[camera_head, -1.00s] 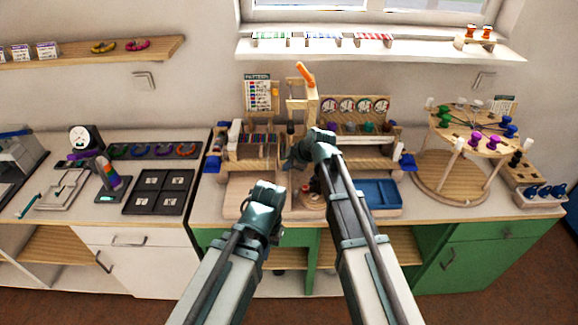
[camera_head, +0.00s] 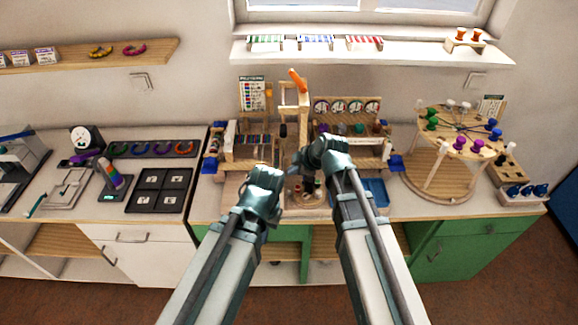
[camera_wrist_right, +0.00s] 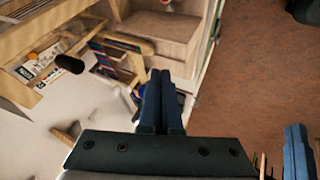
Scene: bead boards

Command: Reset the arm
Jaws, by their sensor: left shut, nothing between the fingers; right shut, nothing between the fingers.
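My left gripper (camera_head: 262,186) is over the front of the bench, lower and left of the right one; its fingers are mostly hidden behind its wrist. My right gripper (camera_head: 309,182) is in front of the wooden bead stand (camera_head: 288,112), with dark fingers pointing down. In the right wrist view my right gripper (camera_wrist_right: 161,76) is shut, its two blue-black fingers side by side with nothing between them. Both grippers are empty.
A round tiered peg stand (camera_head: 440,180) is at right. A shelf (camera_head: 370,55) hangs above.

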